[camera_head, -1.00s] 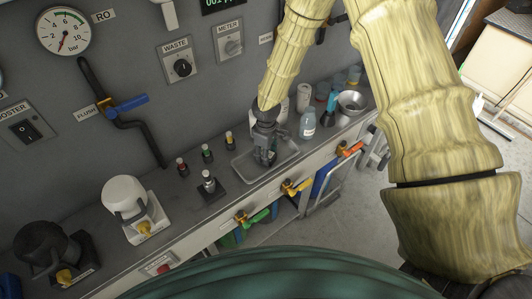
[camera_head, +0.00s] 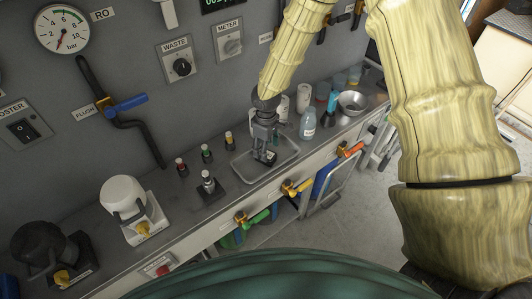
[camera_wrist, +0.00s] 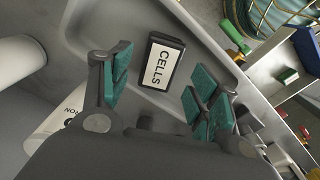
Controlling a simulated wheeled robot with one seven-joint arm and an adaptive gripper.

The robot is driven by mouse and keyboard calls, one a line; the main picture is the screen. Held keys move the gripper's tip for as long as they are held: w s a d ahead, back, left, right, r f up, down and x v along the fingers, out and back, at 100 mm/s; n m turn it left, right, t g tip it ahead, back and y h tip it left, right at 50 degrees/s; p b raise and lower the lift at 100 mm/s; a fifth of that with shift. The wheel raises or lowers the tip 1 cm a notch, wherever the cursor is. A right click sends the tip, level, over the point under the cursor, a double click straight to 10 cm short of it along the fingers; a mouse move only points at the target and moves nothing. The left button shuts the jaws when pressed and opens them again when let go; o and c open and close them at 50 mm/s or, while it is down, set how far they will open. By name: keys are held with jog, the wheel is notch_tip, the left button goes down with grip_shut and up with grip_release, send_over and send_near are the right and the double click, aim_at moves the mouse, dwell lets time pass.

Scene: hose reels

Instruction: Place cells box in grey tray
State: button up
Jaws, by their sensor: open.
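The cells box (camera_wrist: 163,62) is a small black box with a white "CELLS" label. It lies in the grey tray (camera_wrist: 207,48), clear of the side wall in the wrist view. In the head view the box (camera_head: 269,158) shows dark on the floor of the tray (camera_head: 240,169). My gripper (camera_wrist: 161,88) is open, with its green-padded fingers on either side of the box in the wrist view and gaps between pads and box. In the head view my gripper (camera_head: 264,154) points down just above the box and hides part of it.
Bottles (camera_head: 308,123) and a metal bowl (camera_head: 351,103) stand right of the tray. Small coloured-cap vials (camera_head: 207,153) and a black stand (camera_head: 209,186) are to its left. Valve handles (camera_head: 290,187) stick out along the counter's front edge.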

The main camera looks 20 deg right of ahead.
notch_tip(320, 180, up, 8)
jog(key=b, duration=0.1)
dwell(0.4)
